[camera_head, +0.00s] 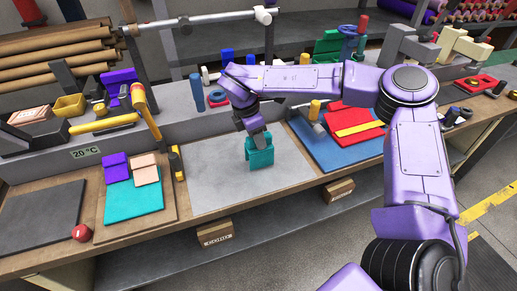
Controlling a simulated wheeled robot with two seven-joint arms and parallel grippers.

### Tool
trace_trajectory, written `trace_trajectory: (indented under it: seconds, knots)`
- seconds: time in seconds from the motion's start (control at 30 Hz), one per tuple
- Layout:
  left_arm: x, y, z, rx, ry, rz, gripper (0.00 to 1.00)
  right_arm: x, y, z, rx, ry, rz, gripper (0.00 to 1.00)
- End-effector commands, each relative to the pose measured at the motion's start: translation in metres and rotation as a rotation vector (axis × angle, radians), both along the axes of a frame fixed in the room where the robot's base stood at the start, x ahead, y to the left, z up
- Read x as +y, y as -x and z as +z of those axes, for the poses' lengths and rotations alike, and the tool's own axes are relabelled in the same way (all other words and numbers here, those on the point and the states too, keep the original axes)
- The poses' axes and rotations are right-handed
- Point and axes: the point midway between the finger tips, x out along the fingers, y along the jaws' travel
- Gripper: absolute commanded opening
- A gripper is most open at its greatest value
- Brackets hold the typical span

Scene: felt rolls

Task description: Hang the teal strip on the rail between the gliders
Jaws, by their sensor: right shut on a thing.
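My right gripper (257,136) is shut on a teal strip (261,155), which hangs folded below the jaws over the light grey mat (215,175). I cannot tell whether its lower edge touches the mat. A pale metal rail (215,18) with a white end cap runs across the back left, well above and behind the gripper. My left gripper is not in view.
A wooden board (105,228) at left holds teal, purple and pink felt pieces. A dark mat (42,217) and red knob (82,232) lie beside it. A yellow-handled tool (145,105) stands behind. Red felt (352,127) lies on a blue mat (335,157) at right.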

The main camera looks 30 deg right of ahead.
Motion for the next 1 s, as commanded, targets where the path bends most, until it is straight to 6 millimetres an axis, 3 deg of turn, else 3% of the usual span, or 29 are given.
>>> trace_trajectory:
  seconds: [0.47, 1.0]
  knots:
    - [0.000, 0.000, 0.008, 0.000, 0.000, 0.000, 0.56, 0.000, 0.000, 0.015, -0.001, 0.000, -0.001, 0.00]
    - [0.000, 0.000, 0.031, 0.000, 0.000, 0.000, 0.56, 0.000, 0.000, 0.054, -0.001, 0.000, -0.001, 0.00]
